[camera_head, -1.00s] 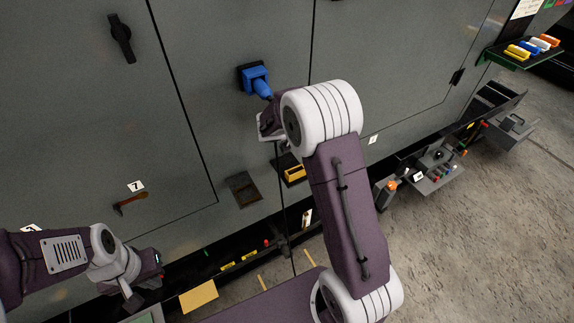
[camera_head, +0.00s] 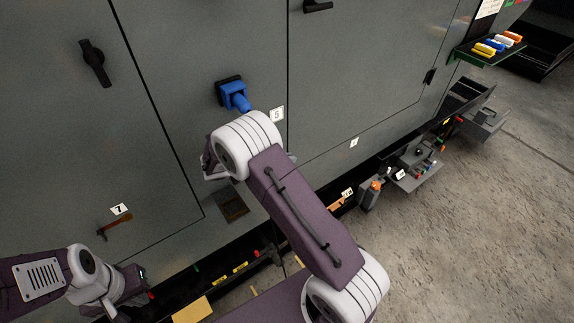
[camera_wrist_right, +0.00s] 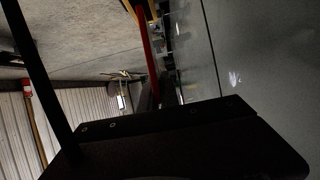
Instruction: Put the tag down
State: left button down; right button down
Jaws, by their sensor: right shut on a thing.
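My right gripper (camera_head: 210,167) is in front of the grey cabinet, below and left of the blue plug (camera_head: 235,97), and apart from it. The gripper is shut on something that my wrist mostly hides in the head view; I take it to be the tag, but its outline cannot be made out. The right wrist view is dark, with a black shape across the bottom and a red upright strip (camera_wrist_right: 146,50) I cannot identify for sure. My left gripper (camera_head: 130,290) hangs low at the left near the cabinet's foot; its jaws are too small and dark to read.
A black handle (camera_head: 95,63) and a brown hammer-like handle (camera_head: 115,226) are on the left door. A brown plate (camera_head: 232,205) is on the panel below my right gripper. Tool trays (camera_head: 415,172) and a green-edged shelf (camera_head: 487,50) stick out at right.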

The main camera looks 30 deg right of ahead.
notch_tip(320, 180, down, 4)
jog(key=shift+w+r, duration=0.1)
jog(key=shift+r, duration=0.1)
jog(key=shift+f, duration=0.15)
jog(key=c, duration=1.6)
grip_release()
